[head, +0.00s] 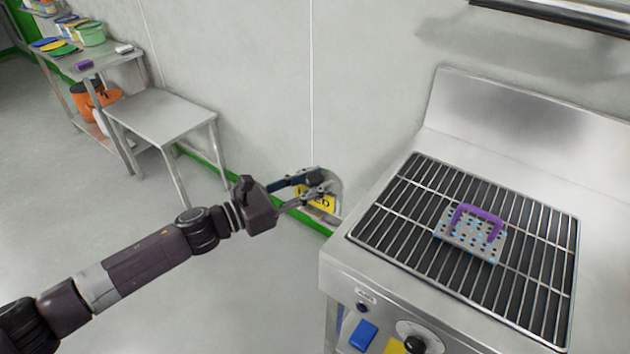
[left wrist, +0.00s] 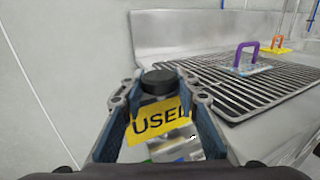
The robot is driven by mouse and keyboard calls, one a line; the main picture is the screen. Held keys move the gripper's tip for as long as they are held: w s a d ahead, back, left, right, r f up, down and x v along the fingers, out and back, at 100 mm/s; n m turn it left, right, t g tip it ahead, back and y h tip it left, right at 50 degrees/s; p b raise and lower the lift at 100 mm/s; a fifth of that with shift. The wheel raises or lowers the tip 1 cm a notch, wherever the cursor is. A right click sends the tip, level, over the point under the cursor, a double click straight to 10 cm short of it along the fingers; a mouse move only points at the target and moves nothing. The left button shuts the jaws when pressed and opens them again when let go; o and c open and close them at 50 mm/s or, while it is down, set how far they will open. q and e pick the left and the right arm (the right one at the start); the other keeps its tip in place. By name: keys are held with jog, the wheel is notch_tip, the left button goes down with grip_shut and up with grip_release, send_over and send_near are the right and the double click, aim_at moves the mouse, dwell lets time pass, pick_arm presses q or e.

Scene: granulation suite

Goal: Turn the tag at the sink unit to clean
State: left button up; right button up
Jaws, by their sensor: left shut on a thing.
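A black knob (left wrist: 160,82) stands at the top of the tag. My left gripper (head: 322,184) is at the tag, its fingers on either side of the knob and shut on it. The fingers also show in the left wrist view (left wrist: 158,92). My right gripper is not in view.
The sink unit's top carries a black slatted grid (head: 400,215) with a perforated plate with a purple handle (head: 470,235) on it. A steel table (head: 160,112) stands at the left, with a shelf of coloured tubs and lids (head: 85,35) behind it. The floor at left is clear.

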pick_arm(q)
jog(key=n+t+y, duration=0.4)
jog(key=shift+s+d+t+p, duration=0.1)
jog(key=shift+s+t+p, duration=0.05)
jog(key=shift+t+p, duration=0.25)
jog(key=n+t+y, duration=0.1)
jog(key=n+y, duration=0.1)
jog(key=y, duration=0.1)
jog(key=n+t+y+p, duration=0.1)
jog(key=n+t+y, duration=0.1)
jog(key=y, duration=0.1)
jog(key=shift+n, duration=0.4)
jog(key=n+t+y, duration=0.1)
jog(key=n+y, duration=0.1)
jog(key=y, duration=0.2)
jog(key=shift+n+g+y, duration=0.3)
jog(key=shift+n+y, duration=1.6)
jog(key=shift+y, duration=1.3)
jog(key=o, duration=1.2)
jog(key=shift+c, duration=0.2)
